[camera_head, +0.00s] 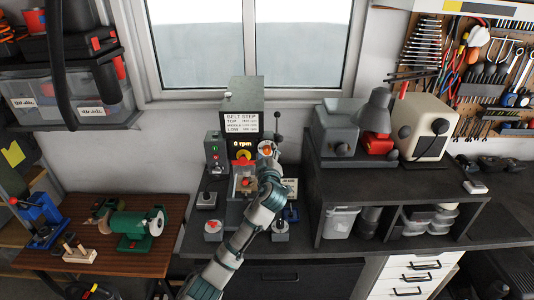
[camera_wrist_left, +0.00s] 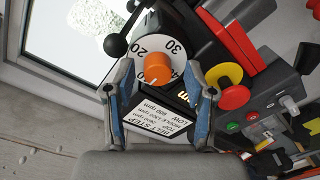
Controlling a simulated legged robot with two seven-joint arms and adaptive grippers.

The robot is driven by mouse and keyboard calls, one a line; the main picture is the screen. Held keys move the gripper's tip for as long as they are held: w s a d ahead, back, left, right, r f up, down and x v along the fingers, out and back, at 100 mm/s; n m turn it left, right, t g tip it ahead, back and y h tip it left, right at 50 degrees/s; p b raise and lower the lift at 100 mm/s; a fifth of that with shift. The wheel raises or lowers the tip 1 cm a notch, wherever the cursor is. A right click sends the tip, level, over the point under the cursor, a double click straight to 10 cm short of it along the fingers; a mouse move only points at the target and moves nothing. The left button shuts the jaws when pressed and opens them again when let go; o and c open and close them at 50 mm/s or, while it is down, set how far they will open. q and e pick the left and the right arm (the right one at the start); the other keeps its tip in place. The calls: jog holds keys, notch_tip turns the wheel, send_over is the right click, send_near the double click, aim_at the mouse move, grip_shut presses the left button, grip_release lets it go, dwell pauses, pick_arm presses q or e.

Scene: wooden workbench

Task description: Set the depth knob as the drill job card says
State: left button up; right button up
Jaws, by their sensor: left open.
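The depth knob (camera_wrist_left: 157,68) is orange on a white dial (camera_wrist_left: 150,45) marked 20, 30 and 40 in the left wrist view. A small pale mark shows near its lower edge; I cannot tell its exact reading. My left gripper (camera_head: 267,160) is open at the drill's front right. In the wrist view its fingers stand on either side of the knob; contact is unclear. The drill (camera_head: 243,95) carries a belt-step plate (camera_head: 241,120) and a display reading 0 rpm (camera_head: 242,143). A small pale card (camera_head: 290,186) right of my arm is too small to read. My right gripper is not in view.
A black-ended lever (camera_wrist_left: 117,44) is close beside the dial. A grinder (camera_head: 130,225) stands on the left table; a dark shelf unit (camera_head: 400,180) is at right.

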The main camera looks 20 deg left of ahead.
pick_arm(q)
jog(key=shift+d, duration=0.15)
grip_shut()
